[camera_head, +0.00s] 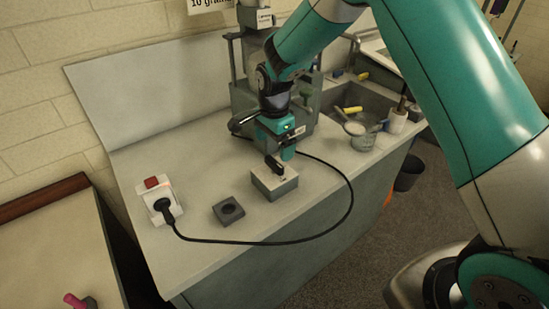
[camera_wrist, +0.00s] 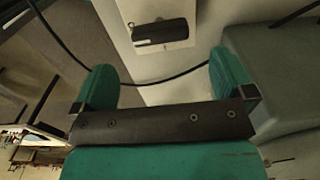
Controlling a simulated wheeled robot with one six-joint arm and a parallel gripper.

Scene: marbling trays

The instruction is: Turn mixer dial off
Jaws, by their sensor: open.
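The mixer dial is a black bar-shaped knob (camera_head: 275,164) on top of a pale control box (camera_head: 274,184) on the counter. In the wrist view the knob (camera_wrist: 160,32) lies roughly level across the pale box (camera_wrist: 125,15), above the gap between my fingers. My gripper (camera_head: 283,145) is just behind and above the box in the head view. In the wrist view my gripper (camera_wrist: 166,78) shows two teal fingers spread wide, with nothing between them but a cable further off. The knob is apart from both fingers there. Any dial markings are too small to read.
A grey mixer (camera_head: 245,105) stands behind my gripper. A black cable (camera_head: 350,205) loops around the box to a white outlet (camera_head: 160,196) with a red switch (camera_head: 152,182). A small dark block (camera_head: 228,210) sits left of the box. A sink (camera_head: 365,98) is at right.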

